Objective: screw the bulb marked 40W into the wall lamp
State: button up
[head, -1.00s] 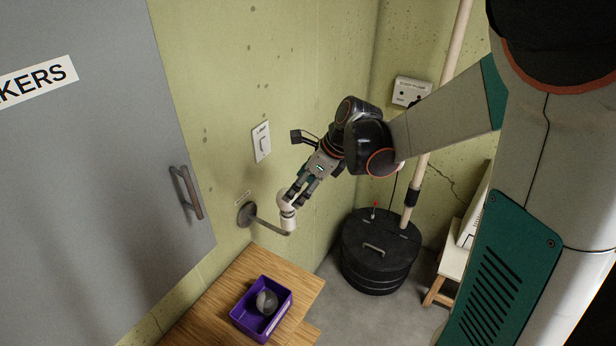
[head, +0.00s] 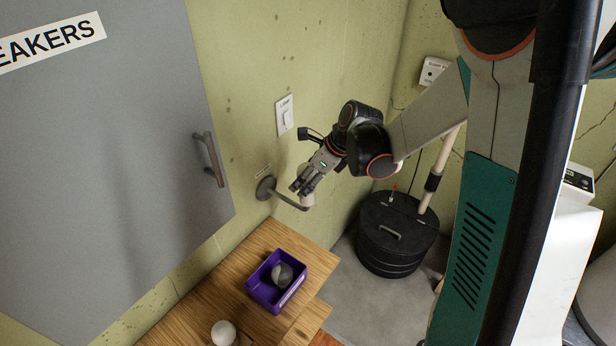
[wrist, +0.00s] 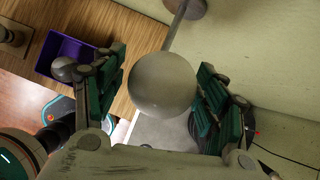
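The wall lamp (head: 266,188) is a round grey plate on the wall with a thin arm ending at a socket. A white round bulb (wrist: 163,86) sits at the end of that arm, partly hidden by my fingers in the head view. My gripper (head: 303,188) is at this bulb, with its fingers on either side. In the wrist view my gripper (wrist: 163,62) looks open, with a gap at the left finger; contact at the right finger is unclear. A grey bulb (head: 282,274) lies in a purple bin (head: 262,296). No wattage marking is readable.
A wooden table (head: 188,312) stands below the lamp; another pale round bulb (head: 223,332) is on it near the front. A grey cabinet door (head: 110,170) is at left. A black lidded sump (head: 395,238) stands on the floor to the right. A switch (head: 285,115) is above the lamp.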

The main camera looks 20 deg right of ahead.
jog(key=c, duration=0.7)
jog(key=shift+c, duration=0.3)
jog(key=shift+m+t+h+b, duration=0.35)
jog(key=shift+m+t+h, duration=0.05)
jog(key=shift+m, duration=0.6)
jog(key=shift+m+h, duration=0.3)
jog(key=shift+m, duration=0.4)
jog(key=shift+m+t+h+b, duration=0.5)
jog(key=shift+m+h, duration=0.3)
jog(key=shift+m, duration=0.9)
jog(key=o, duration=1.2)
jog(key=shift+c, duration=0.2)
